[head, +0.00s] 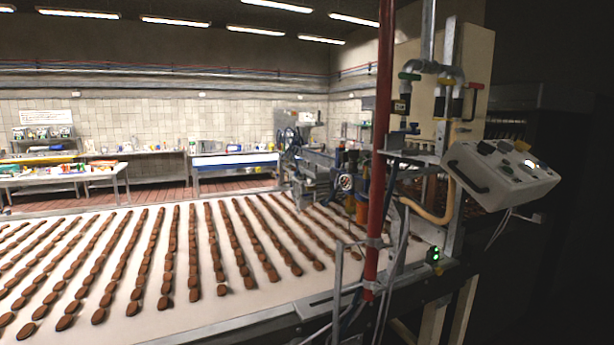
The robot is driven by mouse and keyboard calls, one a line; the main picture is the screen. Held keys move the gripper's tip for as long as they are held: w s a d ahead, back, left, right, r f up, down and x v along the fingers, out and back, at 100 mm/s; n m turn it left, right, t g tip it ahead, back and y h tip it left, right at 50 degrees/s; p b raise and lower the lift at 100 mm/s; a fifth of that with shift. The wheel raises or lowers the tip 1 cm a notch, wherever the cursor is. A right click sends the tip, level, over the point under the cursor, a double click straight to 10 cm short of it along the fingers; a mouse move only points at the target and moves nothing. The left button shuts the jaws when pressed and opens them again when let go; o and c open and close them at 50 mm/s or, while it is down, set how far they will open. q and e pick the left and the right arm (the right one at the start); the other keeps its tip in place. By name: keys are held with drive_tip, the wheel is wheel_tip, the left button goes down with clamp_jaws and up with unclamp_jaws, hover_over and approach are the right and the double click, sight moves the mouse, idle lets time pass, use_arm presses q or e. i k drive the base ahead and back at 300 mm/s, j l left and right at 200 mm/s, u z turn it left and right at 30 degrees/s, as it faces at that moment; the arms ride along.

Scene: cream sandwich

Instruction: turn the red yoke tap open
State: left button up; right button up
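A red tap handle (474,86) shows at the upper right, on the grey pipework in front of a pale cabinet. It looks bent, with one part lying level and one part hanging down; its exact setting is too small to tell. A green tap handle (409,76) is on the same pipework to its left. Curved grey pipes (440,68) and dark cylindrical fittings join the two. Neither of my grippers is in view.
A red vertical pole (381,150) stands left of the pipework. A control box (503,172) with buttons juts out below right. A white conveyor (240,308) with rows of brown biscuits fills the lower left. An orange hose (447,205) hangs below the pipes.

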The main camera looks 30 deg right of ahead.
sight(471, 84)
drive_tip(key=k+l+u, duration=0.15)
drive_tip(key=l+u, duration=0.3)
drive_tip(key=k+l+u, duration=0.2)
drive_tip(key=l+u, duration=0.25)
drive_tip(key=k+l+u, duration=0.25)
drive_tip(key=u, duration=0.2)
drive_tip(key=k+l+u, duration=0.6)
drive_tip(key=k+u, duration=0.15)
drive_tip(key=k, duration=0.35)
drive_tip(key=k+u, duration=0.3)
drive_tip(key=k, duration=0.35)
